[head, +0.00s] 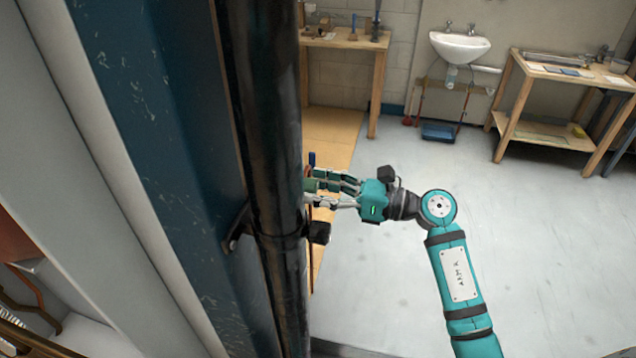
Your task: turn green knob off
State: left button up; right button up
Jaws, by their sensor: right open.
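My right gripper (322,190) reaches left from the teal arm to the right edge of the black vertical pipe (272,130). Its fingers are open and point at the pipe. A small dark green part (310,185) shows at the fingertips, beside the pipe. It may be the green knob, but the fingers and the pipe hide much of it, and I cannot tell whether they touch it. A small blue piece (312,158) stands just above the fingers. My left gripper is out of view.
A dark blue post (165,130) and the pipe block the left half. A pipe clamp (318,232) sticks out just below the gripper. A white sink (459,46) and wooden tables (374,90) stand far back. The grey floor at right is clear.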

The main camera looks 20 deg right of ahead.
jog(key=shift+w+a, duration=0.15)
jog(key=c, duration=1.1)
jog(key=shift+c, duration=0.2)
